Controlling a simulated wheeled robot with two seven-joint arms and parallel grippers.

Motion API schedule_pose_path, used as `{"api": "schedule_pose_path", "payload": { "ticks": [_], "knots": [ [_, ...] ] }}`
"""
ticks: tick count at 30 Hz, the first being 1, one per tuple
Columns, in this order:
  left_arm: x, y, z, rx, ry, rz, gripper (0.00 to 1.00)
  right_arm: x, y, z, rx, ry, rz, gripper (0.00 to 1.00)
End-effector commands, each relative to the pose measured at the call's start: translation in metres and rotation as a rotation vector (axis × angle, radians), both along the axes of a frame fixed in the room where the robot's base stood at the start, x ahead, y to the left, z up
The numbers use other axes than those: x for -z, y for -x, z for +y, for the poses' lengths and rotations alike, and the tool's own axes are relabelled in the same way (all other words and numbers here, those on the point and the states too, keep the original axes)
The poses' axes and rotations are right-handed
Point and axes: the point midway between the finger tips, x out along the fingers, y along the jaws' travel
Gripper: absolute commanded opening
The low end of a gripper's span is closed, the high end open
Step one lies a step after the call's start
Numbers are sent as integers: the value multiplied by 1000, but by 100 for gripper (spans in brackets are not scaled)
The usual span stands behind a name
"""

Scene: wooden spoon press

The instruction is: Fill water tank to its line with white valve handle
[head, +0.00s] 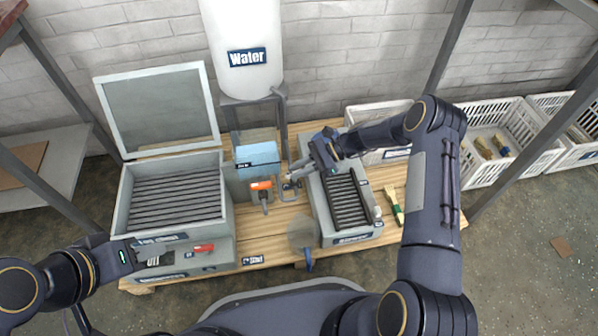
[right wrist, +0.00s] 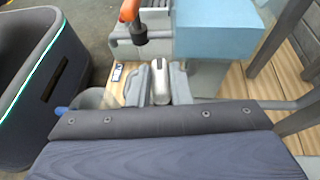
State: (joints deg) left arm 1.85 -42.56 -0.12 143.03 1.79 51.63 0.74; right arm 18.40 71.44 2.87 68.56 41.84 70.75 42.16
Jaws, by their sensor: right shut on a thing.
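My right gripper (head: 291,184) reaches in from the right beside the light blue water tank (head: 258,158). In the right wrist view, its fingers (right wrist: 159,84) are shut on the pale valve handle (right wrist: 158,72), which sticks up between them. The blue tank also shows in the right wrist view (right wrist: 215,28); its line cannot be made out. A large white cylinder marked "Water" (head: 240,45) stands above and behind on a grey stand. My left gripper (head: 158,260) is at the front of the left grey box; its finger gap is unclear.
An orange-handled part (head: 262,187) stands just in front of the blue tank. A grey box with an open lid (head: 170,205) is on the left. A slatted grey unit (head: 347,205) stands right of the gripper, with a brush (head: 395,205) beside it. White crates (head: 510,125) are far right.

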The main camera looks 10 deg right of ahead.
Motion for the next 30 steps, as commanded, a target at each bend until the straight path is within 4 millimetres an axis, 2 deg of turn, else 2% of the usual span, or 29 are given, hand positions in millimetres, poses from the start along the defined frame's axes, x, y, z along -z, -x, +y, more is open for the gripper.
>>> {"api": "schedule_pose_path", "payload": {
  "ticks": [1, 7, 18, 30],
  "knots": [
    [9, 0, 0, 0, 0, 0, 36, 5, -2, 0, -36, 2, -4, 0],
    [22, 0, 0, 0, 0, 0, 36, 4, -4, 1, -205, 2, -3, 0],
    [23, 0, 0, 0, 0, 0, 36, 1, -7, 3, -503, 0, -1, 0],
    [23, 0, 0, 0, 0, 0, 36, 0, -9, 4, -655, 1, -3, 0]
  ]
}}
